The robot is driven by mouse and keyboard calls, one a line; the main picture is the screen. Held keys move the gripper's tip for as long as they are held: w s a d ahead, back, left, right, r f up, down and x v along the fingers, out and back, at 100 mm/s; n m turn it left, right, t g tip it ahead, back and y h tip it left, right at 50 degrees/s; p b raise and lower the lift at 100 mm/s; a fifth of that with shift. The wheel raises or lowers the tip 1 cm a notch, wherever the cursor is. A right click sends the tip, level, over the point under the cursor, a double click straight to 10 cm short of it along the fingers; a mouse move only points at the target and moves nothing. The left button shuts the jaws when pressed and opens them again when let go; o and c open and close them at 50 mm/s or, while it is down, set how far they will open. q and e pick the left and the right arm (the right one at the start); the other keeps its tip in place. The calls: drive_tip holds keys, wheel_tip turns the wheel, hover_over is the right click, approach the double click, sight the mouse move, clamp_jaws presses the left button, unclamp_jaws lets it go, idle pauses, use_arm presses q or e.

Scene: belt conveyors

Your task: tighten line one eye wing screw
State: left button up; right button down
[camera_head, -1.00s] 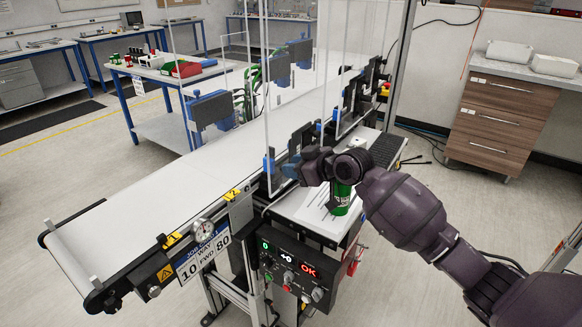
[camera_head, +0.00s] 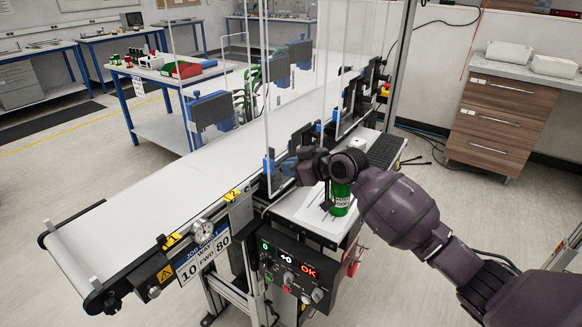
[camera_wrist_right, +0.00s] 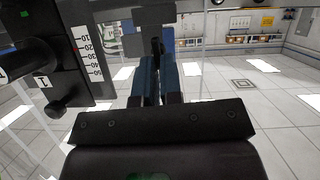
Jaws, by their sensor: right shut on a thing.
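My right gripper (camera_head: 288,167) reaches in from the right to the near side of the belt conveyor (camera_head: 170,190), beside a clear guard panel. In the right wrist view its two blue fingers (camera_wrist_right: 155,80) are closed around a small dark upright piece (camera_wrist_right: 157,47), which looks like the wing screw. The fingers hide most of it, so its angle and how tight it is cannot be told. A black bracket with a white scale (camera_wrist_right: 85,55) stands left of the fingers, with a dark knob (camera_wrist_right: 58,107) below it. My left gripper is not in view.
A green cylinder (camera_head: 341,198) stands below my right wrist, by a white side shelf (camera_head: 305,215). Clear guard panels (camera_head: 292,90) rise close to the gripper. Open floor lies at right.

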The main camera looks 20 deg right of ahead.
drive_tip(key=shift+d+m, duration=0.1)
drive_tip(key=shift+m, duration=0.3)
drive_tip(key=c, duration=1.3)
unclamp_jaws()
drive_tip(key=v, duration=1)
drive_tip(key=shift+s+d+r, duration=0.1)
drive_tip(key=shift+d+r, duration=0.15)
drive_tip(key=shift+d, duration=0.1)
